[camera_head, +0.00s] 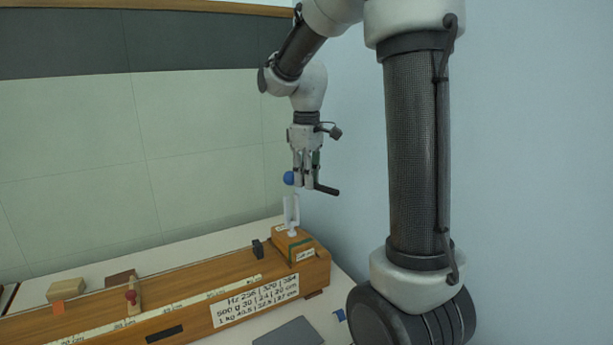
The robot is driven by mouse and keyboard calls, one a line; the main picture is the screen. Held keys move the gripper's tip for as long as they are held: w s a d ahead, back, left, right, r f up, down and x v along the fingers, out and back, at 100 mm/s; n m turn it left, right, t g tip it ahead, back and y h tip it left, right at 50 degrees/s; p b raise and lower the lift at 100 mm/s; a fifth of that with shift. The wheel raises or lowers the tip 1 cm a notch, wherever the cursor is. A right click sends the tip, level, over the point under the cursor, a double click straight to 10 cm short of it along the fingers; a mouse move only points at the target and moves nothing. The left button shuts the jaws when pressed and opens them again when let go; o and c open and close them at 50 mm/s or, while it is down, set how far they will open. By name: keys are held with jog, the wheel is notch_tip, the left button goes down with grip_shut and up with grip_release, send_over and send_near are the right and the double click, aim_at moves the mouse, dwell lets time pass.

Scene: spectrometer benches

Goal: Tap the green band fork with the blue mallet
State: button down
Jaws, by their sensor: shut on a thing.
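My gripper (304,184) hangs pointing down and is shut on the blue mallet. The mallet's blue head (288,178) shows just left of the fingers, and its dark handle (327,189) sticks out to the right. A pale two-pronged fork (291,214) stands upright on a wooden box (284,246) at the right end of the long bench. A thin green line shows on the box. The mallet is above the fork's prongs in the picture, with a small gap. The depth between them is hard to tell.
The long wooden bench (185,296) carries a scale strip, a number label, a small dark block (258,248) and a red-topped post (131,297). A wooden block (66,288) lies behind it at left. A grey pad (288,332) lies in front. The air around my gripper is clear.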

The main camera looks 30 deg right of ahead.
jog(key=shift+f, duration=1.6)
jog(key=shift+r, duration=3.6)
jog(key=shift+s, duration=0.1)
